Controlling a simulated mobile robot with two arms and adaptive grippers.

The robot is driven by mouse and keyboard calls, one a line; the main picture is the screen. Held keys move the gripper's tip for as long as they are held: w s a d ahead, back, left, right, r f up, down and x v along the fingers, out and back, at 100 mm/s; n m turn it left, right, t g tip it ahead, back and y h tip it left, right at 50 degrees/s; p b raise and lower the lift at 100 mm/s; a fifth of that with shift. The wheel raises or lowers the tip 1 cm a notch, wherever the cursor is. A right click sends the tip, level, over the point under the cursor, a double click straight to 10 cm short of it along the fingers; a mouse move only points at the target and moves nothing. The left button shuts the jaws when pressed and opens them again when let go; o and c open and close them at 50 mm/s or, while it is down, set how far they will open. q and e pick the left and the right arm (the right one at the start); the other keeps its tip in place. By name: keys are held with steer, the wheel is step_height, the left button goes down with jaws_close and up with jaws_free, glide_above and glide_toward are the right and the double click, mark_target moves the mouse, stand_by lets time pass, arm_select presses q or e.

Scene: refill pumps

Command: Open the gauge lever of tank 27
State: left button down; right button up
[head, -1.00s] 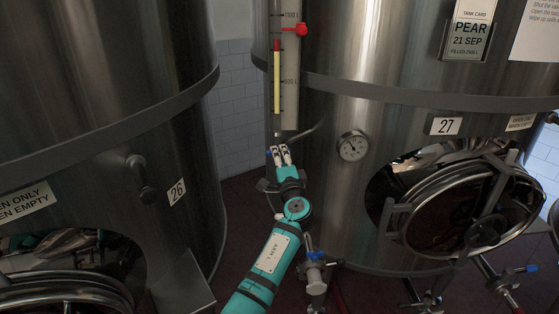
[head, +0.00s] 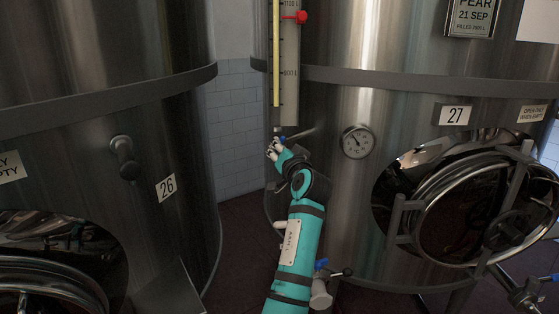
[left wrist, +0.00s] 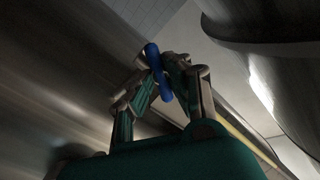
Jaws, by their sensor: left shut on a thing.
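Tank 27 is the steel tank at right, with its number plate (head: 455,115). Its sight gauge (head: 290,85) runs down the tank's left side, with a yellow column that reaches the top edge of the view and a red marker (head: 295,17). My left gripper (head: 272,148) is at the gauge's lower end, tilted up and left. It is shut on the blue gauge lever (left wrist: 157,72), which lies between the fingertips in the left wrist view. In the head view the fingers hide most of the lever. My right gripper is not in view.
Tank 26, with its plate (head: 166,187), stands at left, across a narrow gap with a tiled wall behind. A dial thermometer (head: 356,142) and a round hatch (head: 470,205) are on tank 27. A blue-handled valve (head: 321,280) stands beside my left forearm.

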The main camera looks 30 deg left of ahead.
arm_select(q)
steer(key=shift+n+g+h+b, duration=0.3)
steer(key=shift+n+h+b, duration=0.45)
steer(key=shift+n, duration=2.15)
steer(key=c, duration=1.3)
jaws_free()
steer(key=shift+r, duration=0.1)
step_height(320, 180, up, 10)
steer(key=shift+f, duration=0.1)
